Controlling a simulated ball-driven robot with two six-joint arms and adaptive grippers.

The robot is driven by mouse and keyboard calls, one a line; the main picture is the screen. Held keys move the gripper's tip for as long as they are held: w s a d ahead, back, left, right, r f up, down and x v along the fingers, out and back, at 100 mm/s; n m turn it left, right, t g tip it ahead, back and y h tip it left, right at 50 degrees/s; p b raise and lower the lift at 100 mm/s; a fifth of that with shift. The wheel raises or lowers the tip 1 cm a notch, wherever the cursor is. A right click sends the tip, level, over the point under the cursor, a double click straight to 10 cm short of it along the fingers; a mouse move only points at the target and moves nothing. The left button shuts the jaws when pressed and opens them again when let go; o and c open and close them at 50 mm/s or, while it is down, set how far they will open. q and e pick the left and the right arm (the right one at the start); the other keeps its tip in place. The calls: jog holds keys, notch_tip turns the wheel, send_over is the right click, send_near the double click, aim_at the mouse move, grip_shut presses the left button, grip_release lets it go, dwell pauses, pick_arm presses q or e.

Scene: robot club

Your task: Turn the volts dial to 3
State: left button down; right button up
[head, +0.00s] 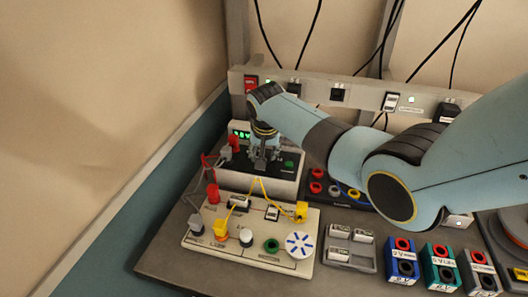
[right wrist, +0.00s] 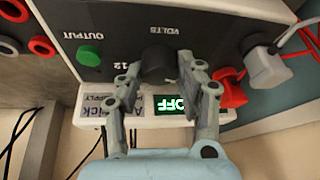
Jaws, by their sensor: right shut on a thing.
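The power supply (head: 236,181) is a white and black box at the back of the bench in the head view. Its black volts dial (right wrist: 157,60) shows in the right wrist view beside the VOLTS label, with a 12 printed to its left. My right gripper (head: 262,158) is above the panel, and in the right wrist view my right gripper (right wrist: 162,70) is shut on the dial, a finger on each side. The dial's pointer cannot be made out. The green display (right wrist: 180,103) reads OFF, upside down. My left gripper is not in view.
A green button (right wrist: 88,55) is beside the dial. A circuit board (head: 215,243) with wires lies in front. Labelled blocks (head: 402,265) stand at the right.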

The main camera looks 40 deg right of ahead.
dwell(0.5)
jog(key=o, duration=1.1)
jog(key=shift+o, duration=0.2)
jog(key=v, duration=1.2)
